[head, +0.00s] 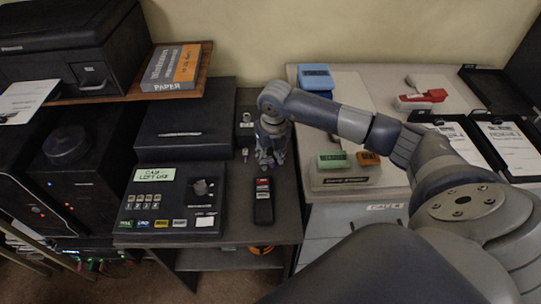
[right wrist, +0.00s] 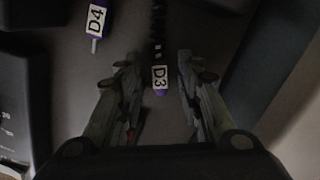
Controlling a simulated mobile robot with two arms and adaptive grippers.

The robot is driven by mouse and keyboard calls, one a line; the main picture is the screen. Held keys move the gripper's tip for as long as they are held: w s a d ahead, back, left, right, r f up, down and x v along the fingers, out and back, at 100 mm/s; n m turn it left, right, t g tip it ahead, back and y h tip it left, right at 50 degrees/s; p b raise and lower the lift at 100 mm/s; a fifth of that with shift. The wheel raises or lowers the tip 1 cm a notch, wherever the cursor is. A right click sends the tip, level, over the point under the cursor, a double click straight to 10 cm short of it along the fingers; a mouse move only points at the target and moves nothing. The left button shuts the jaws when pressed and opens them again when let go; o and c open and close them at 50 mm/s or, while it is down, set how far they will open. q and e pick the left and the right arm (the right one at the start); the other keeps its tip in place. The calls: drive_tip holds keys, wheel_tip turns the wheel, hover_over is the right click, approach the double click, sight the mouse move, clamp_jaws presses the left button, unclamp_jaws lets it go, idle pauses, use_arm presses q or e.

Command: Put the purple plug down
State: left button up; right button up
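My right gripper (head: 269,160) points down over the dark shelf behind the handset. In the right wrist view, its two fingers (right wrist: 158,70) stand apart. A plug labelled D3 (right wrist: 160,79) shows between the fingers, with a purple end and a dark cable running up from it. I see a gap on each side of it, so the fingers do not appear to press on it. A second purple plug, labelled D4 (right wrist: 96,22), lies to the upper left, outside the fingers. A small plug (head: 245,154) shows left of the gripper in the head view. My left gripper is not in view.
A black handset (head: 264,205) lies just in front of the right gripper. A control box with coloured buttons (head: 172,212) is to its left. The green and orange blocks (head: 333,160) on a holder stand to its right. Bare dark shelf (head: 287,212) shows beside the handset.

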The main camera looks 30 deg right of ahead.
sight(272, 163)
idle(0.3)
wheel_tip(272, 163, up, 11)
drive_tip(key=s+b, duration=0.1)
drive_tip(key=b, duration=0.1)
drive_tip(key=shift+f, duration=0.15)
drive_tip(key=shift+a+f, duration=0.1)
idle(0.4)
